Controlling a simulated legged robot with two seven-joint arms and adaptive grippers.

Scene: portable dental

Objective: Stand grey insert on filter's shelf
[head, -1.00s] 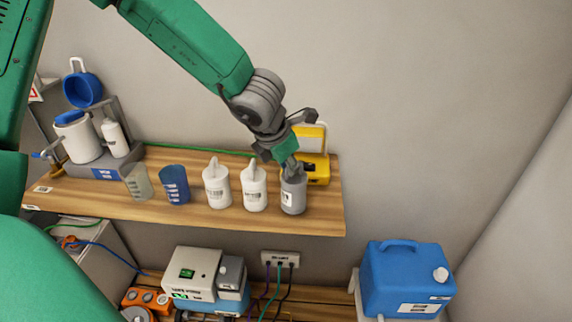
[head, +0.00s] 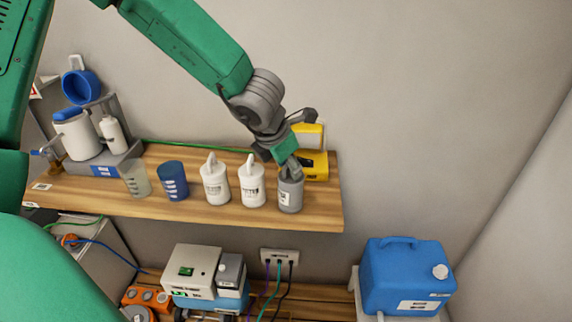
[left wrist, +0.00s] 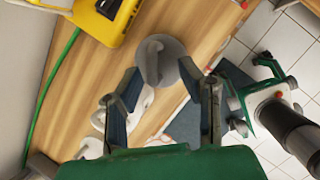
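The grey insert (head: 291,196) is a grey canister with a handle on top and a white label. It stands upright at the right end of the wooden shelf (head: 325,214), beside a row of white bottle-like inserts. My left gripper (head: 286,162) is just above its handle. In the left wrist view the left gripper (left wrist: 158,78) has its two fingers spread wide. The top of the grey insert (left wrist: 172,62) shows between and beyond the fingertips, with no finger seen closed on it.
Two white inserts (head: 215,186) (head: 252,187), a blue cup (head: 173,182) and a clear cup (head: 136,180) stand left on the shelf. A yellow case (head: 317,165) is close behind the grey insert. A blue canister (head: 405,275) is below right.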

